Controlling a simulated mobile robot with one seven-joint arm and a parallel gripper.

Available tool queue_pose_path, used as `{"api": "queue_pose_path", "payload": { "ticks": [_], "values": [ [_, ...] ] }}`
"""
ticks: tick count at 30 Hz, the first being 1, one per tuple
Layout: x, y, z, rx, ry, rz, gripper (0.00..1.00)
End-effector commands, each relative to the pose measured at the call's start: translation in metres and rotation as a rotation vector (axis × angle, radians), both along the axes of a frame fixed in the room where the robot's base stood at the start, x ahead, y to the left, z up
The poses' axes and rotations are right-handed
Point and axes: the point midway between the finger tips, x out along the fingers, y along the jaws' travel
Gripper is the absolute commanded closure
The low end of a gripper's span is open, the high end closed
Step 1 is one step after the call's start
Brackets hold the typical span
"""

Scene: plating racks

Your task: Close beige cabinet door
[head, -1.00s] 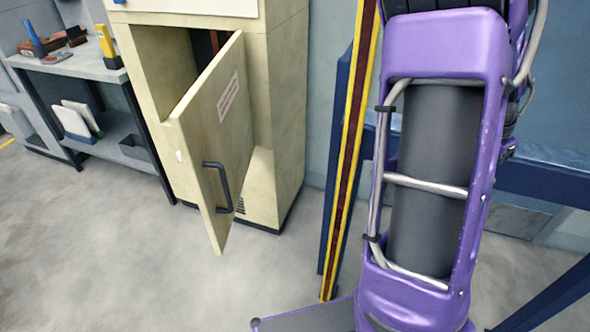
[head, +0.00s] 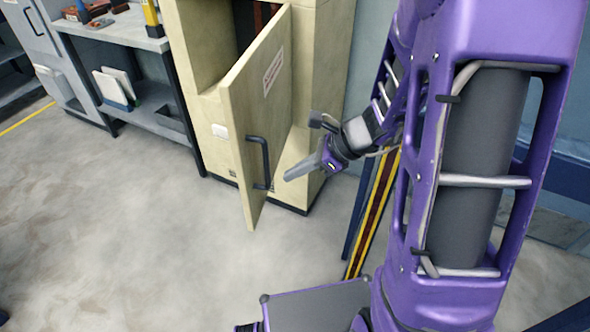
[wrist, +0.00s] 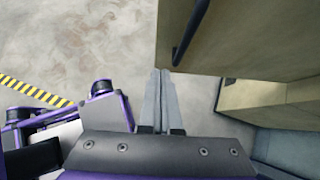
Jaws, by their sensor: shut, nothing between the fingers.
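The beige cabinet door (head: 240,110) stands swung well open from the beige cabinet (head: 325,70). It has a dark bar handle (head: 266,163) and a label on its face. My gripper (head: 288,178) is shut and empty, just right of the handle in the head view; I cannot tell whether it touches the door. In the wrist view the shut fingers (wrist: 160,75) point along the lower left edge of a beige panel, with a dark handle (wrist: 185,40) above right of them.
A grey shelf unit (head: 115,45) with tools and upright white items stands left of the cabinet. A yellow-edged dark post (head: 372,215) stands right of it. The concrete floor (head: 110,230) in front is clear.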

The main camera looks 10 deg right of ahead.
Motion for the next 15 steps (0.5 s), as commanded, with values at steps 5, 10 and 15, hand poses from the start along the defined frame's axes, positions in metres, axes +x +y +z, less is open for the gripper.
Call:
{"api": "queue_pose_path", "payload": {
  "ticks": [5, 10, 15],
  "values": [
    [0.010, 0.027, -0.033, 0.000, 0.004, 0.005, 1.00],
    [0.021, 0.051, -0.046, -0.002, -0.002, 0.006, 1.00],
    [0.029, 0.070, -0.045, -0.003, -0.001, 0.004, 1.00]
  ]
}}
